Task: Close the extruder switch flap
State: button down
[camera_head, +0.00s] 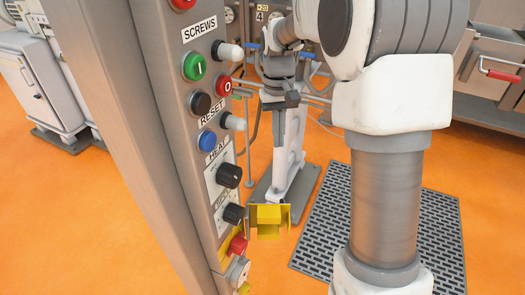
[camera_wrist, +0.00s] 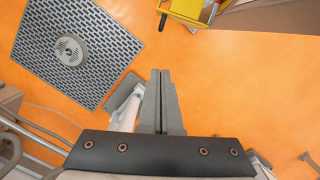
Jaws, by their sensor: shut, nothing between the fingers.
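The yellow switch flap (camera_head: 268,215) sticks out to the right from the lower part of the grey control panel, standing open. A red switch knob (camera_head: 238,244) shows uncovered at its lower left. My gripper (camera_wrist: 160,72) is shut and empty in the wrist view, its two grey fingers together over the orange floor. In the head view my gripper (camera_head: 290,99) hangs above the flap in the picture and does not touch it. A yellow part (camera_wrist: 187,10) is cut off at the top of the wrist view; I cannot tell whether it is the flap.
The control panel (camera_head: 206,135) carries several protruding buttons, lamps and dials above the flap. A white post (camera_head: 288,140) on a grey base plate stands behind. A dark grating (camera_head: 440,235) lies on the floor at right and also shows in the wrist view (camera_wrist: 110,35).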

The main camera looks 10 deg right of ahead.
jog(key=w+f+g+b, duration=0.1)
jog(key=w+f+b, duration=0.15)
jog(key=f, duration=0.55)
jog(key=s+f+b, duration=0.3)
jog(key=s+f, duration=0.2)
jog(key=f, duration=0.5)
jog(key=shift+s+f, duration=0.2)
jog(key=shift+s, duration=0.05)
jog(key=shift+d, duration=0.1)
